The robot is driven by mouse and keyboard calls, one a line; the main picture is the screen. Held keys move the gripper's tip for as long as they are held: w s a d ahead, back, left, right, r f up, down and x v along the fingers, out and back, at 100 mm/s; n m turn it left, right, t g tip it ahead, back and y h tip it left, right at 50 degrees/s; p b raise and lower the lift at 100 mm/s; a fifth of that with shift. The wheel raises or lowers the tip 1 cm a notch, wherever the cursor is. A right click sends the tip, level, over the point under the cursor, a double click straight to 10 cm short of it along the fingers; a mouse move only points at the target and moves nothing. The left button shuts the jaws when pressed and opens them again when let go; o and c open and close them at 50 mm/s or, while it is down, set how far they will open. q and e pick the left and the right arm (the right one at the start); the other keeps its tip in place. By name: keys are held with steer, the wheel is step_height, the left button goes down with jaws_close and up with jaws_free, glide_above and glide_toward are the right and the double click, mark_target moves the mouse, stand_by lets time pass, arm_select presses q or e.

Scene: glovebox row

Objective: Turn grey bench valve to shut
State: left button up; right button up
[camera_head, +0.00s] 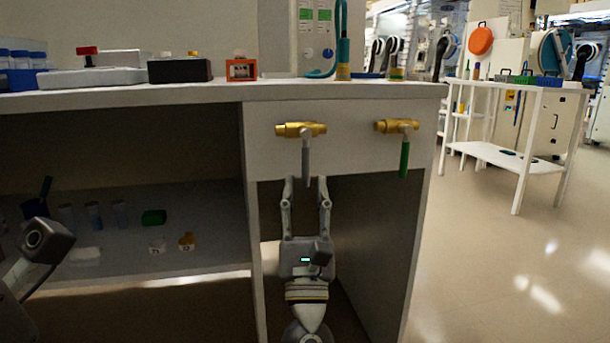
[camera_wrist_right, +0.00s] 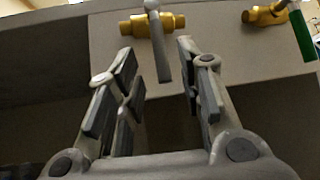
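The grey bench valve has a brass body (camera_head: 300,129) lying level on the white front panel and a grey lever (camera_head: 306,160) hanging straight down, across the body. In the right wrist view, the same lever (camera_wrist_right: 158,45) points down toward the gap between my fingers. My right gripper (camera_head: 306,182) is open just below the valve, fingers pointing up. Its fingertips (camera_wrist_right: 157,58) stand on either side of the lever's lower end, with visible gaps. Part of my left arm shows at the left edge; no left fingers can be made out.
A second brass valve with a green lever (camera_head: 404,158), also hanging down, is close on the right. The bench top (camera_head: 200,95) overhangs above. A shelf (camera_head: 205,260) with vials is at left. Open floor (camera_head: 500,260) lies to the right.

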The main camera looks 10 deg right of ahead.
steer(key=v, duration=0.7)
stand_by(0.4)
